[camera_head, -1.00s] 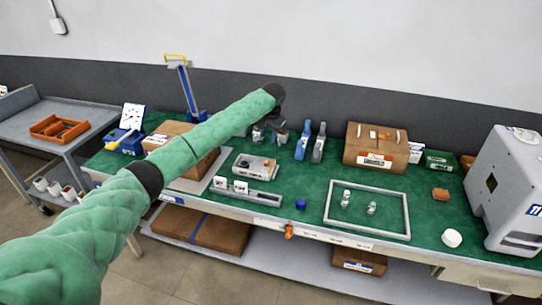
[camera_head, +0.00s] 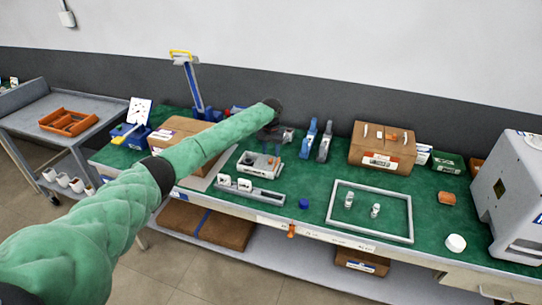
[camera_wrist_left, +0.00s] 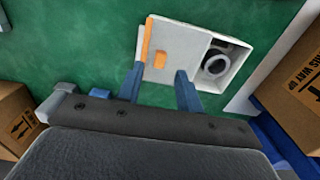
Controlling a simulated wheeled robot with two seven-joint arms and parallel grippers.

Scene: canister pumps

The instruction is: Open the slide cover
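The device with the slide cover (camera_head: 254,168) lies on the green bench top, a pale box with a small orange part. In the left wrist view the light cover plate (camera_wrist_left: 182,47) has an orange strip at its left edge and an orange knob (camera_wrist_left: 160,60). A dark round ring (camera_wrist_left: 214,64) sits in an opening to its right. My left gripper (camera_wrist_left: 160,72) is open, its two blue fingers apart, with the knob between the tips in the picture. I cannot tell how far above the knob they are. My right gripper is not in view.
A rail with white blocks (camera_head: 262,195) lies in front of the device. Cardboard boxes (camera_head: 177,133) stand to the left, and blue and grey clamps (camera_head: 324,143) to the right. A grey frame (camera_head: 411,216) lies further right. Green bench surface around the device is partly clear.

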